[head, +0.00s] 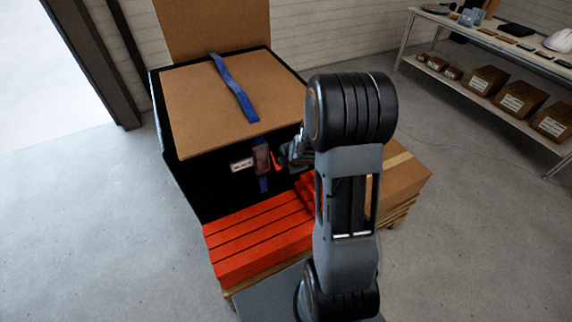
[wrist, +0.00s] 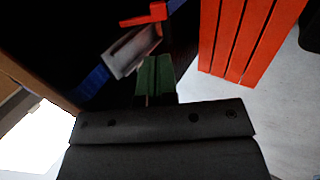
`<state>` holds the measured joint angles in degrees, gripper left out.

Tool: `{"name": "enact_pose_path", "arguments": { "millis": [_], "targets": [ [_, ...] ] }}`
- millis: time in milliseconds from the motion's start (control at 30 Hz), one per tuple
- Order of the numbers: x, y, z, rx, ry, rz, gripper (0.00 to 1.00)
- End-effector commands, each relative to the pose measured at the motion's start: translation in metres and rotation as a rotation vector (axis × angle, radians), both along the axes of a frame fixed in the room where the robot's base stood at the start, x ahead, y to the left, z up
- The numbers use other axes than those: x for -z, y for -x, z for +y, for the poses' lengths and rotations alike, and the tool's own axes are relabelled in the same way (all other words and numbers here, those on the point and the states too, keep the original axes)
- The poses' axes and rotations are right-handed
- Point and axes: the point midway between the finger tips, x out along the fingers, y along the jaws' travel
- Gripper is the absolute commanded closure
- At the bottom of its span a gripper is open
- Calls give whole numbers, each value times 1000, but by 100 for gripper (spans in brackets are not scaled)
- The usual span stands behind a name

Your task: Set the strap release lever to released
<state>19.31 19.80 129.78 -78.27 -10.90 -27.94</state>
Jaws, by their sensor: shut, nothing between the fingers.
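The strap release lever (wrist: 145,18) is a red handle on a grey metal buckle (wrist: 132,50), and in the head view the red lever (head: 277,160) sticks out to the right of the buckle (head: 261,158). The buckle sits on a blue strap (head: 235,88) that runs over the top and down the front of a black crate (head: 190,178). My gripper (wrist: 157,62) is shut and empty, its greenish fingertips just beside the buckle and below the red lever. I cannot tell whether they touch. In the head view my arm partly hides the gripper.
Red slatted panels (head: 262,240) lie in front of the crate on a pallet. A cardboard box (head: 405,180) stands to the right, behind my arm. A shelf (head: 480,50) with boxes is at the back right. Grey floor is clear at left and right.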

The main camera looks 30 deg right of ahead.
Motion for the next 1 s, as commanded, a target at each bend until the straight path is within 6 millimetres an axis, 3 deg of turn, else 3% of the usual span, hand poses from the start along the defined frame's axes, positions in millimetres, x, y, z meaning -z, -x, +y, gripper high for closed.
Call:
{"name": "enact_pose_path", "arguments": {
  "millis": [100,500,700,1000],
  "targets": [
    [26,-13,1,-1,0,2,100],
    [80,-51,1,0,0,2,100],
    [93,-62,1,1,1,1,100],
    [97,-65,1,1,1,1,100]
  ]
}}
